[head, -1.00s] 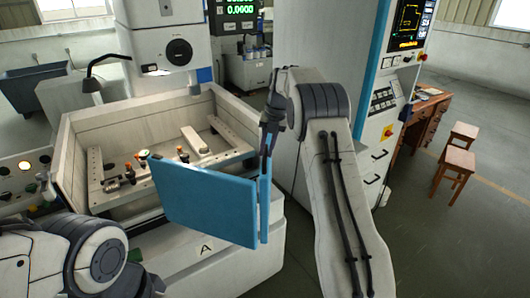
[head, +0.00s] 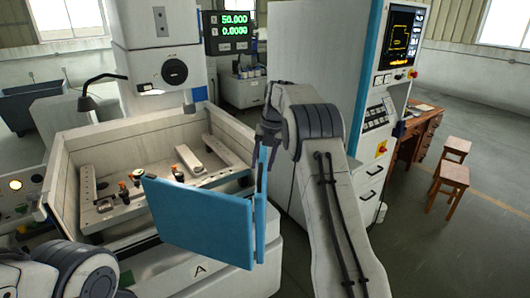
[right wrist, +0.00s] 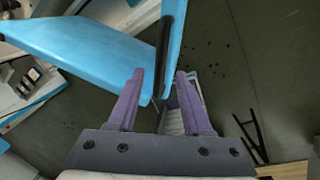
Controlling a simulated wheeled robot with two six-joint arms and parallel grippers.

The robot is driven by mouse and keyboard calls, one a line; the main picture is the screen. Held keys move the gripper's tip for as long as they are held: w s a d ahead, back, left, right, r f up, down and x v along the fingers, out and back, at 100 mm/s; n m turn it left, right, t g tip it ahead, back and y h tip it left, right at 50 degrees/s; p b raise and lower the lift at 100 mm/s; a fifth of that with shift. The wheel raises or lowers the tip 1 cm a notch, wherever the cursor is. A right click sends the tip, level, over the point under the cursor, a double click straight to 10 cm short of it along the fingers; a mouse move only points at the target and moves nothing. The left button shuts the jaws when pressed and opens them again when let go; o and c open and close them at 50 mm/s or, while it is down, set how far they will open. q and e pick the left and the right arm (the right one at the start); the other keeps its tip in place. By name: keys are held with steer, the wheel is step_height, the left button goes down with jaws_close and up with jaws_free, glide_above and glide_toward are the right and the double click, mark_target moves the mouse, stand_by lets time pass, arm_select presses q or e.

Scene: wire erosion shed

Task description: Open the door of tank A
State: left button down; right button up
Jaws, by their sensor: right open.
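The blue door (head: 200,220) of tank A (head: 199,270) stands out at an angle from the tank's front. A narrow blue panel (head: 264,215) adjoins its right edge. A dark upright handle bar (head: 259,177) is at that edge. My right gripper (head: 264,138) is just above the handle, pointing down. In the right wrist view my open gripper (right wrist: 160,75) has purple fingers on either side of the lower end of the handle (right wrist: 166,45). The blue door (right wrist: 85,45) fills the upper left there. Contact cannot be told. My left gripper is outside the picture; only its arm shows.
The tank's pale walls (head: 130,143) enclose fixtures and small parts. A tall control cabinet (head: 325,70) with a screen stands behind my right arm. A wooden desk (head: 418,138) and two stools (head: 451,180) are at the right. Open floor lies at the far right.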

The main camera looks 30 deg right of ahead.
step_height(320, 180, up, 8)
steer(key=d, duration=0.1)
steer(key=shift+s+d+r, duration=0.25)
steer(key=shift+s, duration=0.15)
